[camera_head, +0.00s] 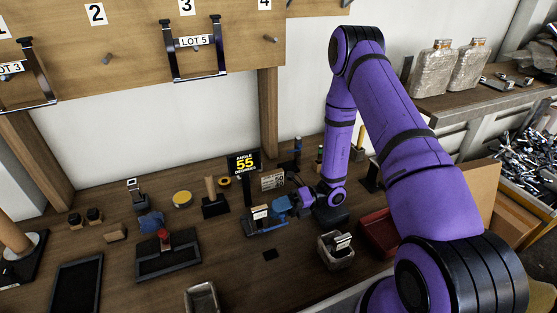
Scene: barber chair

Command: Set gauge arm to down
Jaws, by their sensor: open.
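My gripper (299,201) is low over the bench at the right side of this device. It is open, with its fingers toward the device. I cannot tell whether they touch it. My purple arm hides part of the bench behind.
A grey bin (336,254) and a red tray (379,235) stand right of the device. A dark stand with a red piece (168,259) and a black tray (77,287) are left. A wooden board with numbered hooks (120,45) hangs above. Some bare bench lies in front.

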